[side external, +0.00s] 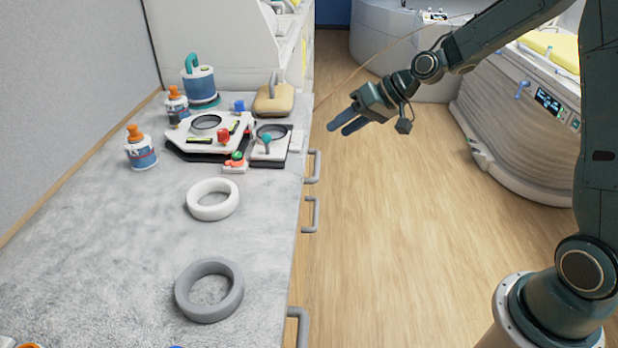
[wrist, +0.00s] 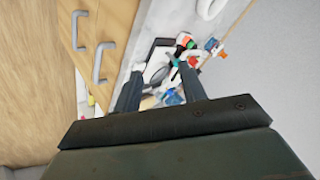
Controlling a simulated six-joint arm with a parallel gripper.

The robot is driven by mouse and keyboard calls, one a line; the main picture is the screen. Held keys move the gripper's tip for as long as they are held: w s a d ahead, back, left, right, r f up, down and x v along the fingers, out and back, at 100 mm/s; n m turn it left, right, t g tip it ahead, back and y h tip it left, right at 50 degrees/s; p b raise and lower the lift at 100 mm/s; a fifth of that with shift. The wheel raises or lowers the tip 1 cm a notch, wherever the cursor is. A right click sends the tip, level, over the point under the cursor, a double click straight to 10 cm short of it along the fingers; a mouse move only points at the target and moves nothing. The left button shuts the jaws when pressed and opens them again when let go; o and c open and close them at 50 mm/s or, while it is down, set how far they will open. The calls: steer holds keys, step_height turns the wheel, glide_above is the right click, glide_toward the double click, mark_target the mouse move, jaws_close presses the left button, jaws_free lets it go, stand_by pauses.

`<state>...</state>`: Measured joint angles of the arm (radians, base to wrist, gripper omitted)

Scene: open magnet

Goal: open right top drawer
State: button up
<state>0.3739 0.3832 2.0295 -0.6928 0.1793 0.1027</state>
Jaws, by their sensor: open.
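The counter's drawer front shows in the wrist view as a wooden panel (wrist: 112,18) with two grey bar handles. In the side external view, a far handle (side external: 315,166), a middle handle (side external: 312,214) and a near handle (side external: 299,325) stick out along the counter's right edge. The drawer fronts are hidden from the side external view, and I cannot tell which handle is the right top drawer's. My gripper (side external: 338,129) is open and empty, in the air right of the counter and apart from the far handle. Its fingers (wrist: 161,72) also show in the wrist view.
The grey countertop (side external: 130,250) carries a white ring (side external: 213,199), a grey ring (side external: 209,290), bottles (side external: 141,149) and a white device (side external: 208,135). The wooden floor (side external: 400,220) right of the counter is open. A scanner bed (side external: 520,120) stands at the right.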

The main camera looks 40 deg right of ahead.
steer(key=w+d+f+m+t+y, duration=0.1)
steer(key=w+d+f+m, duration=0.15)
steer(key=w+f, duration=0.3)
steer(key=m+t, duration=0.6)
steer(key=m, duration=0.3)
glide_toward(317, 163)
steer(key=s, duration=0.4)
steer(key=shift+w+d+f+n+h, duration=0.15)
steer(key=shift+d+f+n+h, duration=0.1)
steer(key=shift+d+h, duration=0.2)
steer(key=shift+w, duration=0.15)
steer(key=shift+r+x, duration=0.15)
steer(key=shift+x, duration=3.2)
steer(key=shift+r+x, duration=0.1)
steer(key=shift+x, duration=3.3)
jaws_close()
